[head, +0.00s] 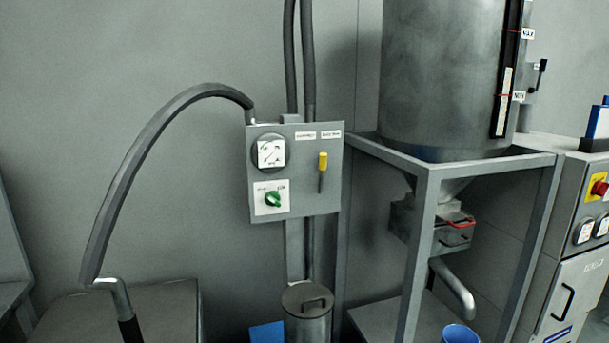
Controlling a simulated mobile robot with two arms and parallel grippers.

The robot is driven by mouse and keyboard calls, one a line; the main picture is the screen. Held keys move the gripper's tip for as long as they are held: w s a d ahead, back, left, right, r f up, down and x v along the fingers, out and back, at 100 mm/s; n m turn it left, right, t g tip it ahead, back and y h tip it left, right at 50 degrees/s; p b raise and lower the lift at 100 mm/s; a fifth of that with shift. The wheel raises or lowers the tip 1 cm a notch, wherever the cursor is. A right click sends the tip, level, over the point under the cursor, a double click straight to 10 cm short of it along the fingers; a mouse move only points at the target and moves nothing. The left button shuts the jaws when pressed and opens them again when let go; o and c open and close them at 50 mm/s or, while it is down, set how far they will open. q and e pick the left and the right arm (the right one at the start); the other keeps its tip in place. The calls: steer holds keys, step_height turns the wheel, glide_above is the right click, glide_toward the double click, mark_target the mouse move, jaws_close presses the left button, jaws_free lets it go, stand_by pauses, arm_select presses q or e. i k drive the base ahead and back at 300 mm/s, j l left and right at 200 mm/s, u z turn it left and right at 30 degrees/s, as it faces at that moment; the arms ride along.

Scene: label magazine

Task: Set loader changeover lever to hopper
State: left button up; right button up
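The changeover lever (323,162) has a yellow grip at the top and a thin dark stem below it. It stands about upright on the right side of a grey wall-mounted control panel (300,205). Two small white labels, a left one (305,135) and a right one (331,134), sit above it; their text is too small to read surely. The hopper (440,80) is a large grey metal cylinder at the right of the panel, on a grey frame (425,230). Neither of my grippers is in view.
The panel also carries a round gauge (270,153) and a green knob (273,198). A thick grey hose (150,130) arches from the panel to the lower left. A lidded metal canister (307,315) stands below. A cabinet with a red button (600,188) is at right.

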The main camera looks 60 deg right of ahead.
mark_target(322, 160)
steer(key=z, duration=2.2)
steer(key=i+l+z, duration=0.1)
steer(key=l, duration=0.15)
steer(key=i+l+z, duration=0.1)
steer(key=l, duration=0.2)
